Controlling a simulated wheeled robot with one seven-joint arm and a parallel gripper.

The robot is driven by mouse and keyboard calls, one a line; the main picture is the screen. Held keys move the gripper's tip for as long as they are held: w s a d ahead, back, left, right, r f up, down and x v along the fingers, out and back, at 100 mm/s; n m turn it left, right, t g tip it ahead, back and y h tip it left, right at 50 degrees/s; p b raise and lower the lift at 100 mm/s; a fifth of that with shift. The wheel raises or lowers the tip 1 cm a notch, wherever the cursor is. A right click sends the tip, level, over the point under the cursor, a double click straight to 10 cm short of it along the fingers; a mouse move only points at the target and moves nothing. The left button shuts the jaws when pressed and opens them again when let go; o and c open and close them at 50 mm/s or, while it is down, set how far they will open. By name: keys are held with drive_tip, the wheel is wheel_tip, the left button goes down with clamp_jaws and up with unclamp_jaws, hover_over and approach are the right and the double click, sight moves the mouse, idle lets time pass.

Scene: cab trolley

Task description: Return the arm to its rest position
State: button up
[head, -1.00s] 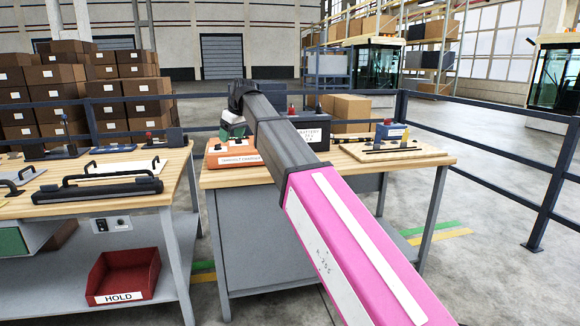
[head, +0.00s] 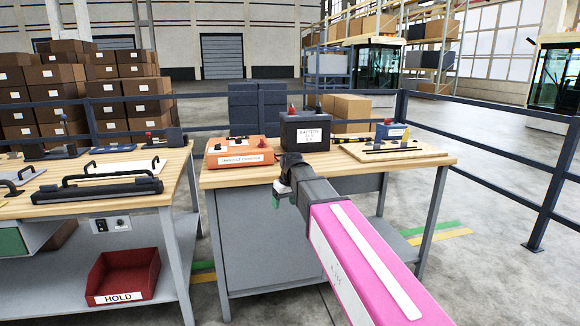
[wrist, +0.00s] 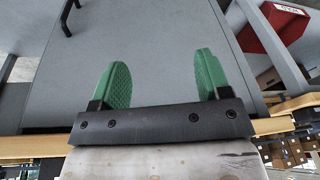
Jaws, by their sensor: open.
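My arm, pink with a dark grey end section, reaches from the lower right of the head view toward the right workbench (head: 225,180). My gripper (head: 276,200) is at its far end, by the bench's front edge and in front of the grey cabinet below. In the wrist view my gripper (wrist: 157,80) shows two green fingers set well apart, with nothing between them. Behind the fingers is a plain grey surface. In the head view the fingers are small and partly hidden by the arm's end.
On the right bench stand an orange charger box (head: 240,152), a dark battery (head: 306,133) and a wooden board (head: 392,152). A red HOLD bin (head: 124,274) sits on the left bench's lower shelf. Blue railings (head: 500,178) run behind and right. Floor at right is clear.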

drive_tip(key=s+d+f+m+g+h, duration=0.1)
drive_tip(key=s+d+f+m, duration=0.5)
drive_tip(key=s+d+f, duration=1.3)
wheel_tip(320, 180, down, 4)
drive_tip(key=shift+s+d+g+h, duration=0.4)
drive_tip(key=shift+d+h, duration=0.1)
drive_tip(key=shift+d, duration=0.6)
